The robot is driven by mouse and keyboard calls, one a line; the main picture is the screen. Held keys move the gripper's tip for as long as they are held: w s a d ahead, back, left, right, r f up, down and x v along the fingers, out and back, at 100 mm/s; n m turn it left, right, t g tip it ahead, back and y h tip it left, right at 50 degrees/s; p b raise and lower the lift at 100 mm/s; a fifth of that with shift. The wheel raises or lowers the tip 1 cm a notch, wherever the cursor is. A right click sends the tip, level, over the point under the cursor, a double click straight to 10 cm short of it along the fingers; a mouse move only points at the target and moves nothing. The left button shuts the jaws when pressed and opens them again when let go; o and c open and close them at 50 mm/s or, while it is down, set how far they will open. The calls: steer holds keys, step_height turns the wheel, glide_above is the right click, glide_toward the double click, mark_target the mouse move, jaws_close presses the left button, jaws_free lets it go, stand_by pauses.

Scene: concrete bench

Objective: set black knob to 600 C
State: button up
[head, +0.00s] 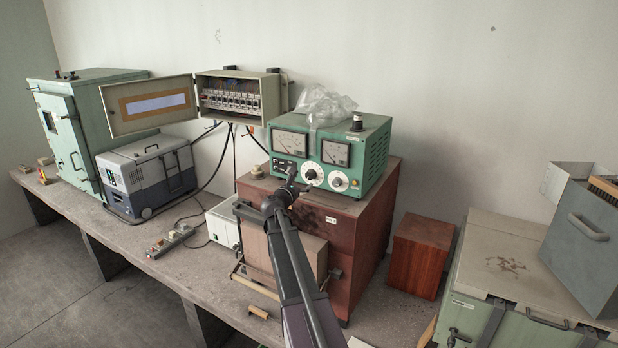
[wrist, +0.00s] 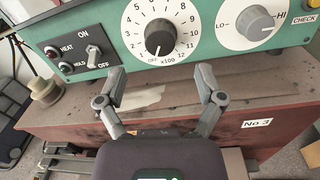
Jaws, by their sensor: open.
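The black knob (wrist: 159,43) sits on a white round dial (wrist: 134,24) with numbers up to 12 and the mark "OFF x100" at the bottom. A small white line on the knob appears to point down, near OFF. The knob also shows on the green control box in the head view (head: 311,174). My gripper (wrist: 160,85) is open and empty. Its two fingers are spread just below the dial in the wrist view, to either side of the knob's line, not touching it. In the head view my gripper (head: 290,188) is in front of the panel's lower edge.
A grey LO–HI knob (wrist: 255,22) is right of the dial. A toggle switch (wrist: 93,53) is to the left. The green box (head: 372,150) stands on a reddish-brown furnace (head: 345,225). A plastic bag (head: 322,104) lies on top.

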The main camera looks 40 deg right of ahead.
mark_target(309, 176)
steer(key=shift+x, duration=3.1)
steer(key=c, duration=1.2)
